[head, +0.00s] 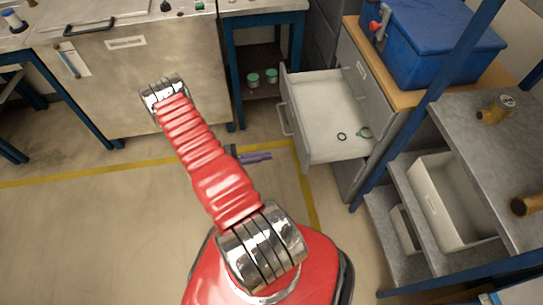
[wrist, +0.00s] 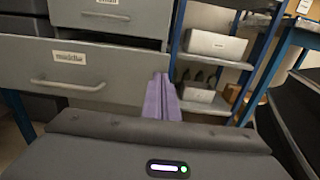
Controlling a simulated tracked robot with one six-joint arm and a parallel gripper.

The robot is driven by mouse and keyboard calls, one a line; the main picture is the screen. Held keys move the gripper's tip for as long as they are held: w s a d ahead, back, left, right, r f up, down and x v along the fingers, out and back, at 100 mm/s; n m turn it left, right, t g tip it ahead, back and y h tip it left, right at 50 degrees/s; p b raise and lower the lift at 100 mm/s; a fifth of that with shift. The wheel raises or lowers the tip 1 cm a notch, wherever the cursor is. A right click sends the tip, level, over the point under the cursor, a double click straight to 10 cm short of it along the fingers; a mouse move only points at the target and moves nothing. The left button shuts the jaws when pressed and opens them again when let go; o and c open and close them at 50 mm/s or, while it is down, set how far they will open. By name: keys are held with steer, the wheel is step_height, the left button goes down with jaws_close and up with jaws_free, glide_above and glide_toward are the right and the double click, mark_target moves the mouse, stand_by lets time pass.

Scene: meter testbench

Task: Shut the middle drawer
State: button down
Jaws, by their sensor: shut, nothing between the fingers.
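The middle drawer (head: 330,95) is pulled well out of a grey cabinet, and its pale inside shows from above in the head view. In the wrist view its grey front (wrist: 130,75) has a label reading "middle" and a bar handle (wrist: 67,85). My gripper (head: 266,156) has purple fingers. It is low over the floor, left of the drawer front in the head view. In the wrist view the fingers (wrist: 161,97) are shut and empty, overlapping the right end of the front. I cannot tell whether they touch it.
Two small rings (head: 342,136) lie in the drawer. A blue box (head: 430,45) stands on the cabinet's wooden top. A blue-framed shelf (head: 470,125) with white bins stands close on the right. A workbench (head: 130,75) is at the back left. The floor left of the drawer is clear.

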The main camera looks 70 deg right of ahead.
mark_target(305, 151)
steer(key=x, duration=1.2)
steer(key=shift+s+d, duration=0.15)
steer(key=shift+s, duration=0.2)
